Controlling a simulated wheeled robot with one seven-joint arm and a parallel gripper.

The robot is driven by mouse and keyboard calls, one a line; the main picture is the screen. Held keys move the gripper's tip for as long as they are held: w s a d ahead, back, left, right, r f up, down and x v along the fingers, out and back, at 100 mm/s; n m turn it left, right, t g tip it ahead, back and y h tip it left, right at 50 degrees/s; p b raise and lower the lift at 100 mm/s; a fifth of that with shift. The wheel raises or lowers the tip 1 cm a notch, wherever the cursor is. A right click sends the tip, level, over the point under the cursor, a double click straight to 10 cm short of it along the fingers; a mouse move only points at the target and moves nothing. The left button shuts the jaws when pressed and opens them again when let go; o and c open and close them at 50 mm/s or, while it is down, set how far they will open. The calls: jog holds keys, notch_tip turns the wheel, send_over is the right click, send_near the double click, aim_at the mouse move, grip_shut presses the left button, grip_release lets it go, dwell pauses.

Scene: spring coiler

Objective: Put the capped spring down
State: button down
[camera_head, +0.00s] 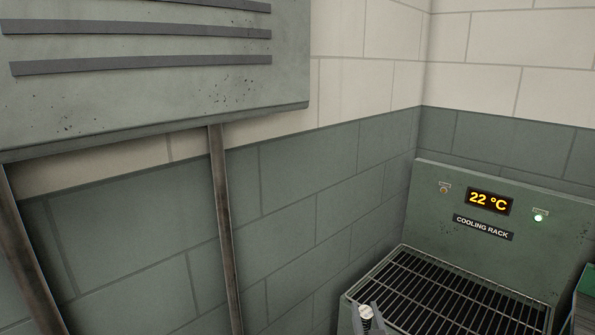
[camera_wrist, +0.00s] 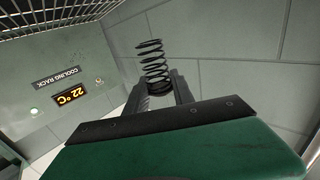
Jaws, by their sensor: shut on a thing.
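My gripper (camera_wrist: 160,86) is shut on the capped spring (camera_wrist: 152,58), whose dark open coils stick out past the fingers in the wrist view. In the head view the spring's pale round top (camera_head: 366,312) shows at the bottom edge, between the tips of my gripper (camera_head: 368,322). It appears in front of the near left corner of the cooling rack (camera_head: 440,290). I cannot tell how high it is above the rack. The cooling rack has a dark wire grid and a green back panel, and its display (camera_head: 489,202) reads 22 °C.
The visible grid of the rack is bare. A green-edged object (camera_head: 584,295) stands at the right edge, beside the rack. A grey metal cabinet (camera_head: 150,80) on brown legs stands at the left. Block walls close off the back and the corner.

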aim_at(366, 323)
notch_tip(366, 323, up, 3)
jog(key=shift+f+p, duration=0.1)
jog(key=shift+p, duration=0.5)
jog(key=f, duration=0.1)
jog(key=s+f, duration=0.1)
jog(key=f, duration=0.2)
jog(key=shift+s+f, duration=0.2)
jog(key=shift+s, duration=0.7)
notch_tip(366, 323, up, 6)
jog(key=s, duration=0.1)
jog(key=shift+s+r, duration=0.2)
jog(key=shift+s, duration=0.05)
